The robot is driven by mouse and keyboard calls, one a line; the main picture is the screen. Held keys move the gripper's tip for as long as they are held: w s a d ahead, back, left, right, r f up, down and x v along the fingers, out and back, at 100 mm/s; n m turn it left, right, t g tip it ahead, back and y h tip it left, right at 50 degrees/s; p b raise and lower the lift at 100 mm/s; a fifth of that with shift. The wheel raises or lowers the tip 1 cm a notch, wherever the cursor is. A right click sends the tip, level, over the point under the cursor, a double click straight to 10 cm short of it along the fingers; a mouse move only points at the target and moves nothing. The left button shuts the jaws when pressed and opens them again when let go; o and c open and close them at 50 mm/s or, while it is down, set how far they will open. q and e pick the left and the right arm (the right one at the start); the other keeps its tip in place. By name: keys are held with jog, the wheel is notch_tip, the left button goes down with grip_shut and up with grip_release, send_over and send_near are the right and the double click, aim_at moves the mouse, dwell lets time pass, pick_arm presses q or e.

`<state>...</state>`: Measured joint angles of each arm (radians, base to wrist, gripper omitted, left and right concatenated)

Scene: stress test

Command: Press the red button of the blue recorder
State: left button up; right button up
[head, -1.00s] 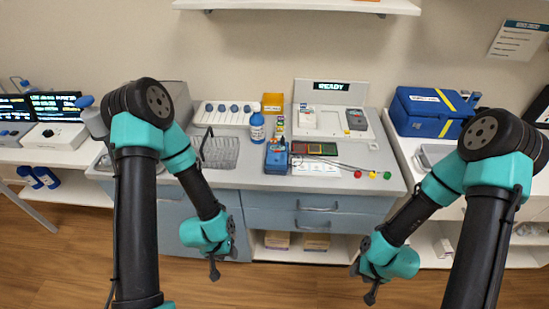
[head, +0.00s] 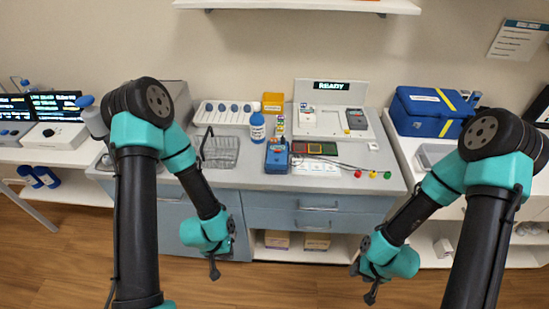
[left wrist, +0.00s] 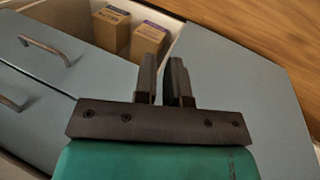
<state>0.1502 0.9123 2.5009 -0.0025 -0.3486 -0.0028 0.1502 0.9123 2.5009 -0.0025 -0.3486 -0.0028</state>
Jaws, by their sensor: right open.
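The blue recorder (head: 277,158) lies on the grey worktop near the middle of the head view. Its red button is too small to make out. My left gripper (head: 214,268) hangs in front of the bench, below worktop height in the picture and well apart from the recorder. In the left wrist view its two dark fingers (left wrist: 164,85) point at the cabinet front with a narrow gap and nothing seen between them; how far they are parted is unclear. My right gripper (head: 371,292) hangs lower right in front of the bench, open and away from the recorder.
A wire basket (head: 220,151), a blue-capped bottle (head: 257,127) and red and green panels (head: 316,148) surround the recorder. Leads with coloured ends (head: 372,174) lie to its right. A blue case (head: 432,111) stands on the right. Boxes (left wrist: 148,42) sit in the open lower shelf.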

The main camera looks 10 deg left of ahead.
pick_arm(q)
grip_shut()
jog(key=shift+w, duration=0.1)
dwell(1.2)
